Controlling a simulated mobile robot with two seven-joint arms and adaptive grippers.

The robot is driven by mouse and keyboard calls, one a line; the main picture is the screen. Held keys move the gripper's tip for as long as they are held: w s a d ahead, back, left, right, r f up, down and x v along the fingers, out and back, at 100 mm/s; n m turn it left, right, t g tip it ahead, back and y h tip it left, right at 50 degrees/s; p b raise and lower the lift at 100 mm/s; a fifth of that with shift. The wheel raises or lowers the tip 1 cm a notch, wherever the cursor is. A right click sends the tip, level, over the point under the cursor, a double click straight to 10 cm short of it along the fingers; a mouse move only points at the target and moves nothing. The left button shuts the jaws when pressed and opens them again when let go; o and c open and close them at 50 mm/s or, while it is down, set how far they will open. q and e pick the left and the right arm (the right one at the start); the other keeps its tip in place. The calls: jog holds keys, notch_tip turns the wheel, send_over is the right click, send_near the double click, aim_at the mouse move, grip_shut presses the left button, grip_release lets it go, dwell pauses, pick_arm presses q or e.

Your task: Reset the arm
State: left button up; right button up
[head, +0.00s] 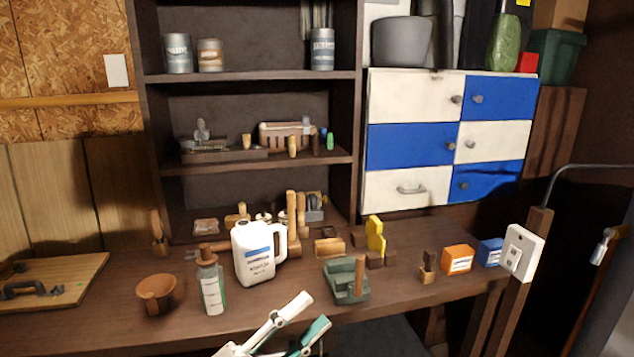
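My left gripper (314,309) shows at the bottom centre of the head view, in front of the workbench's front edge. It has one white finger and one teal finger. The fingers point up and to the right, with a gap between them and nothing held there. The white finger's tip overlaps the bench edge in the picture. My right gripper is not in the picture.
Shelves and blue-and-white drawers (410,145) stand behind.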

pick_arm(q)
jog(key=a+f+n+t+y, duration=0.1)
jog(key=a+f+n+y, duration=0.3)
jog(key=f, duration=0.3)
jog(key=a+f+n+t+y, duration=0.1)
jog(key=a+f+n+y, duration=0.25)
jog(key=f+n, duration=0.3)
jog(key=a+f+n+t+y, duration=0.1)
jog(key=a+f+n+y, duration=0.3)
jog(key=f, duration=0.3)
jog(key=s+a+f+n+g+y, duration=0.2)
jog(key=s+a+f+n, duration=0.1)
jog(key=s+f, duration=0.4)
jog(key=s+a+f+n+g+y, duration=0.3)
jog(key=s+f, duration=0.4)
jog(key=f, duration=0.4)
jog(key=shift+a+f+n, duration=0.3)
jog(key=shift+a+n, duration=0.1)
jog(key=shift+n, duration=0.45)
